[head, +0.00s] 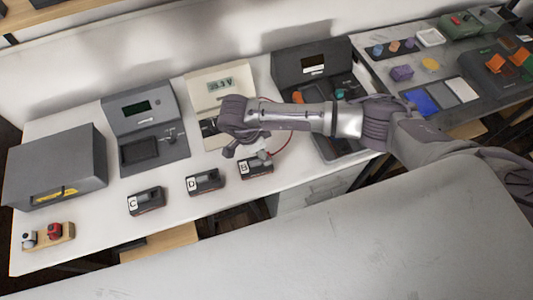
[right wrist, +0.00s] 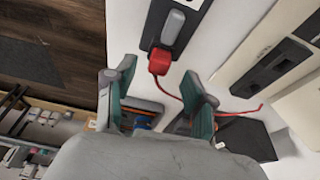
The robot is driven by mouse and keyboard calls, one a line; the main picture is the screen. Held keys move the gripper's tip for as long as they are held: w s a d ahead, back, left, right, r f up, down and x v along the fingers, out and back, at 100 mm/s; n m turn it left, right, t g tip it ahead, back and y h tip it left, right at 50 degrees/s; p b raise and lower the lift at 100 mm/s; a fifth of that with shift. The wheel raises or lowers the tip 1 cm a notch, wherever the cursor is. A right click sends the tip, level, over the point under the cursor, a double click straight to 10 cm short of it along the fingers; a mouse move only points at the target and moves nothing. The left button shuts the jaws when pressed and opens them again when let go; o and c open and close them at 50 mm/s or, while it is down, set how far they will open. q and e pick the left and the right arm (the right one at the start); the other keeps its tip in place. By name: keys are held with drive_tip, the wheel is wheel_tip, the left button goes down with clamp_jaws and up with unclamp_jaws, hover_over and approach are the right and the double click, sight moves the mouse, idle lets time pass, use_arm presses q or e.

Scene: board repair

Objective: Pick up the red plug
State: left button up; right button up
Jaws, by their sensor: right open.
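The red plug (right wrist: 159,62) shows in the right wrist view, with a thin red cable running from it. It touches the end of a grey piece (right wrist: 173,27) on a dark unit (right wrist: 152,22). My right gripper (right wrist: 160,72) is open, its two fingers on either side of the plug's line, with the plug at or just beyond the tips. I cannot tell the exact depth gap. In the head view my right gripper (head: 246,148) hangs above the unit marked B (head: 255,168), and the red cable (head: 288,142) curves beside it. The plug itself is not clear there. My left gripper is out of view.
Units marked D (head: 205,183) and C (head: 146,201) stand left of B on the white table (head: 95,232). A wooden block (head: 66,243) at the far left holds a red piece (head: 54,230) and a pale piece. Larger instruments stand along the back.

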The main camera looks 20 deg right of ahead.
drive_tip(key=shift+x, duration=1.3)
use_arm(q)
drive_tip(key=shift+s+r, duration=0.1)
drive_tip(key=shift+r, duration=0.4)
use_arm(e)
clamp_jaws()
drive_tip(key=shift+r, duration=0.1)
wheel_tip(320, 180, up, 4)
drive_tip(key=shift+b, duration=0.8)
use_arm(q)
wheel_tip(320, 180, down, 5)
drive_tip(key=b, duration=0.2)
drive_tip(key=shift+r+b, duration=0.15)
drive_tip(key=shift+b, duration=0.25)
use_arm(e)
drive_tip(key=s+d+r, duration=0.5)
drive_tip(key=d+r, duration=0.2)
drive_tip(key=d, duration=0.3)
drive_tip(key=shift+s+d, duration=0.15)
drive_tip(key=shift+s, duration=0.15)
